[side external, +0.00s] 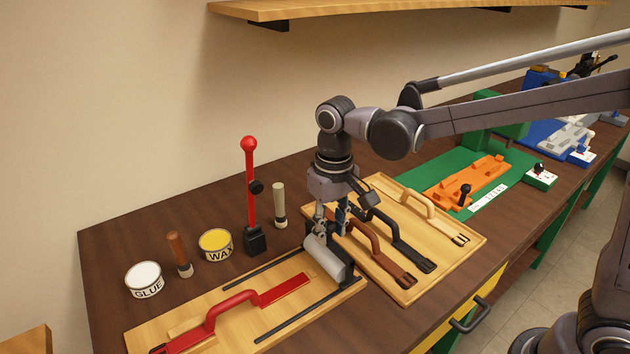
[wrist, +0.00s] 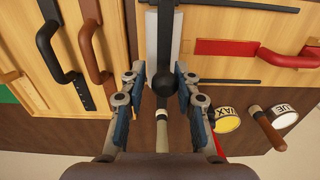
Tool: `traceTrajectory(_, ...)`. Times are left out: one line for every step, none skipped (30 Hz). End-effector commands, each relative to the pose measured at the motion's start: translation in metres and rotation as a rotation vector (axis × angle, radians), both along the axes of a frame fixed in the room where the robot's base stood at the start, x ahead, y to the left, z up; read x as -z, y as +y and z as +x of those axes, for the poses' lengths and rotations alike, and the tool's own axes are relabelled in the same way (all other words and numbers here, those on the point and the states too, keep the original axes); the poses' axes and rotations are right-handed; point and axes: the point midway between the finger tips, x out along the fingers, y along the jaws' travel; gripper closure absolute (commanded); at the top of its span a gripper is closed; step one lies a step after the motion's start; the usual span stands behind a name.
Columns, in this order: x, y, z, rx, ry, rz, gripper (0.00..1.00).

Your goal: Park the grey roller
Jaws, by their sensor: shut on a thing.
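The grey roller (side external: 328,259) is a pale cylinder at the right end of the light wooden board (side external: 190,318), below my gripper (side external: 333,218). In the wrist view its pale surface (wrist: 152,40) shows beside a dark bar (wrist: 163,70). My gripper (wrist: 160,100) has its blue pads on either side of this bar and is shut on the roller's dark upper part. The fingers partly hide the roller's top. I cannot tell whether the roller touches the board.
Two dark rails (side external: 297,315) and a red strap with a raised handle (side external: 237,305) lie on the board. A red lever (side external: 250,185) stands behind it. A wooden tray (side external: 455,262) with several straps lies to the right. Glue (side external: 144,279) and wax (side external: 215,244) tins stand left.

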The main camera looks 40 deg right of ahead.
Motion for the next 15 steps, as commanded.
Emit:
traceTrajectory(0.0000, -0.0071, -0.0008, 0.007, 0.004, -0.016, 0.86)
traceTrajectory(0.0000, -0.0072, -0.0008, 0.007, 0.004, -0.016, 0.86)
traceTrajectory(-0.0001, -0.0072, -0.0008, 0.008, 0.004, -0.016, 0.60)
traceTrajectory(-0.0001, -0.0073, -0.0008, 0.008, 0.004, -0.016, 0.55)
traceTrajectory(-0.0001, -0.0071, -0.0009, 0.007, 0.004, -0.016, 0.55)
traceTrajectory(-0.0001, -0.0067, -0.0008, 0.007, 0.004, -0.015, 0.55)
traceTrajectory(-0.0002, -0.0063, -0.0007, 0.006, 0.004, -0.014, 0.55)
traceTrajectory(-0.0002, -0.0059, -0.0007, 0.006, 0.003, -0.014, 0.55)
traceTrajectory(-0.0002, -0.0054, -0.0005, 0.005, 0.003, -0.013, 0.55)
traceTrajectory(-0.0002, -0.0051, -0.0005, 0.005, 0.003, -0.013, 0.55)
traceTrajectory(-0.0002, -0.0049, -0.0004, 0.005, 0.002, -0.012, 0.55)
traceTrajectory(-0.0002, -0.0045, -0.0003, 0.004, 0.002, -0.012, 0.55)
traceTrajectory(-0.0002, -0.0043, -0.0003, 0.004, 0.002, -0.011, 0.55)
traceTrajectory(-0.0004, -0.0041, -0.0003, 0.004, 0.002, -0.011, 0.55)
traceTrajectory(-0.0012, -0.0039, -0.0002, 0.003, 0.001, -0.011, 0.55)
